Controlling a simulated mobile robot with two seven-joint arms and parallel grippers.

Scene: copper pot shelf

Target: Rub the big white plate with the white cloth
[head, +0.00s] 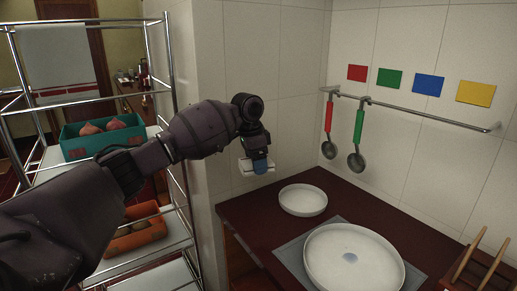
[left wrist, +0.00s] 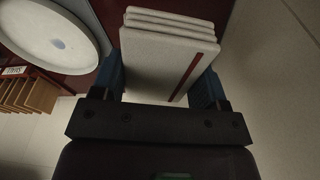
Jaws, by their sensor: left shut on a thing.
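The big white plate (head: 366,262) lies on a grey mat (head: 290,254) on the dark red counter. It has a small bluish mark (head: 350,258) near its middle. The plate also shows at the upper left of the left wrist view (left wrist: 48,38). My left gripper (head: 258,166) is shut on the folded white cloth (head: 246,168) and holds it in the air, above and left of the plate. In the left wrist view the cloth (left wrist: 160,50) sits in several layers between the fingers, with a red stripe. My right gripper is not in view.
A smaller white plate (head: 303,200) lies on the counter behind the big one. A wooden rack (head: 480,270) stands at the right. Ladles (head: 357,158) hang from a wall rail (head: 430,114). A metal shelf (head: 150,40) with a teal box (head: 85,148) and an orange box (head: 130,238) stands left.

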